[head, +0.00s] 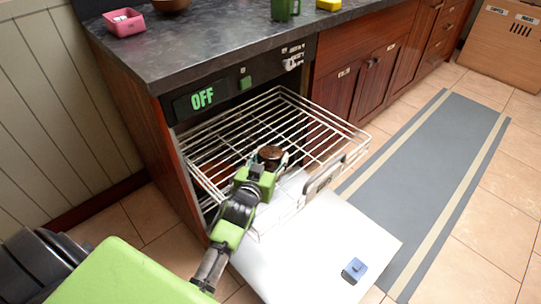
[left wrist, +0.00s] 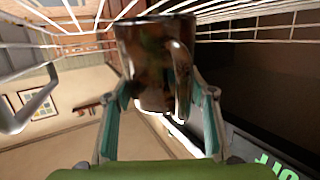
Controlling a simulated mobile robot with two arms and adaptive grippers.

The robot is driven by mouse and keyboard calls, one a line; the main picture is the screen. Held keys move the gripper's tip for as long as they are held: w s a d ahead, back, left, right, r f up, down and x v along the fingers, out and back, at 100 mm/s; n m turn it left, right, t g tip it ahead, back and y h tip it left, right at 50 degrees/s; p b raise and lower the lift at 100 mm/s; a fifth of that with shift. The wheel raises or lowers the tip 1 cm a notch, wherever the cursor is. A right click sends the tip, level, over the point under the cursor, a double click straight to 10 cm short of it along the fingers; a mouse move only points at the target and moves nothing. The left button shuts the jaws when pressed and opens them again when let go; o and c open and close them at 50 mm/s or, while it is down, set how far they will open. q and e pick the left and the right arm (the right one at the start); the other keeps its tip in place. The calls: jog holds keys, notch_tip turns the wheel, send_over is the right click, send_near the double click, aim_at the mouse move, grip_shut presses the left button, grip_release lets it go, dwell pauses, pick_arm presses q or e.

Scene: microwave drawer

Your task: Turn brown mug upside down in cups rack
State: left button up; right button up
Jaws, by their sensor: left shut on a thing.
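The brown mug (head: 270,153) is over the pulled-out wire cups rack (head: 205,150) of the open dishwasher. My left gripper (head: 266,164) is shut on it, with the arm reaching in from the front. In the left wrist view the dark brown, glossy mug (left wrist: 150,65) sits between the two fingers, its handle (left wrist: 182,75) toward the right finger. Rack wires (left wrist: 60,40) pass close by it. I cannot tell for sure which way its opening faces, or whether it touches the rack. My right gripper is not in view.
The dishwasher door (head: 330,245) is folded down below the rack, with a blue object (head: 354,269) on it. The dark countertop (head: 215,45) above holds a pink container (head: 124,22) and a green object (head: 285,9). The rack shows no other cups. A grey floor mat (head: 430,170) lies right.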

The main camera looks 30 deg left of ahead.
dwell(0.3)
pick_arm(q)
jog(key=o, duration=1.4)
jog(key=shift+f, duration=0.1)
notch_tip(320, 180, up, 10)
jog(key=shift+r, duration=0.1)
